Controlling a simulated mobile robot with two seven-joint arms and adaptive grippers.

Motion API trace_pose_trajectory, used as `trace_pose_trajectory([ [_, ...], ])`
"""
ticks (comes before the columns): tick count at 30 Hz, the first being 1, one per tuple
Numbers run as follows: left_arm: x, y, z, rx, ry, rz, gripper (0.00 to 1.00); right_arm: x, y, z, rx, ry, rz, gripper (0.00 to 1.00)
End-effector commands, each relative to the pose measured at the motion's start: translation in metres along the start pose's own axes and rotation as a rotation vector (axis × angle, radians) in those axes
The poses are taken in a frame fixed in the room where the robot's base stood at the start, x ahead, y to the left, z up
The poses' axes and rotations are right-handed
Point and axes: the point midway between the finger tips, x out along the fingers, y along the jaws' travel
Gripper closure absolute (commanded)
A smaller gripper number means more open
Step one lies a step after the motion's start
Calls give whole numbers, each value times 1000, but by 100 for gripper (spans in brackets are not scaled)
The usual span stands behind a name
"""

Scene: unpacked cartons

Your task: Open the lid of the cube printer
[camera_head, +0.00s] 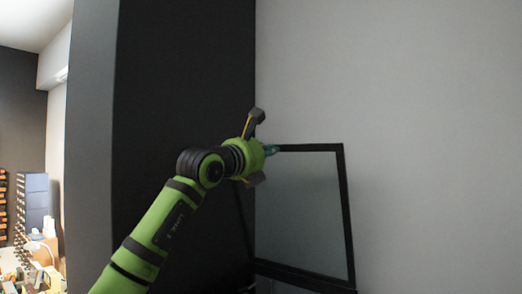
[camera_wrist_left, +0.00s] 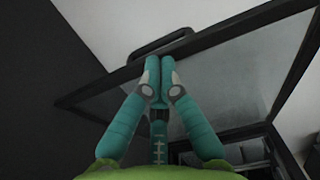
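The cube printer's lid (camera_head: 303,215) is a glazed panel in a black frame. It stands raised and steeply tilted in the head view, and fills the upper right of the left wrist view (camera_wrist_left: 235,85). A black loop handle (camera_wrist_left: 148,46) sticks out from the lid's edge. My left gripper (camera_head: 273,148) is at the lid's upper left corner. In the wrist view its teal fingers (camera_wrist_left: 159,72) meet at their tips, overlapping the frame just beside the handle. Nothing shows between them; contact with the frame cannot be told. My right gripper is not in view.
The printer's dark body (camera_head: 290,284) shows only at the bottom edge of the head view. A dark wall (camera_head: 180,80) is behind my left arm, and a pale wall (camera_head: 430,120) is behind the lid. Shelves with blue bins (camera_head: 35,195) stand at the far left.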

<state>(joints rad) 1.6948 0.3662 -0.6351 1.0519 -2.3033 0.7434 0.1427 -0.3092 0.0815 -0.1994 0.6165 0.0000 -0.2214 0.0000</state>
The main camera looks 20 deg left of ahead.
Motion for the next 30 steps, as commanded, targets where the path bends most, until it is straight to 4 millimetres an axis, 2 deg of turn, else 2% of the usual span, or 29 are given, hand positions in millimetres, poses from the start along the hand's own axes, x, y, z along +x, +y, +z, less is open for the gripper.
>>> trace_pose_trajectory([
  [4, 14, -1, 3, -1, 3, 0, 100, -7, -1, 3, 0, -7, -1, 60],
  [10, 22, -1, 4, 0, 2, 0, 100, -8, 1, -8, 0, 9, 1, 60],
  [15, 24, -1, 4, 1, 2, 0, 100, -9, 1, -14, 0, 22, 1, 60],
  [26, 23, 0, 4, 0, 1, 0, 100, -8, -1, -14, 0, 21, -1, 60],
  [30, 18, 6, 0, -1, 1, -1, 100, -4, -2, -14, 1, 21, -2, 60],
])
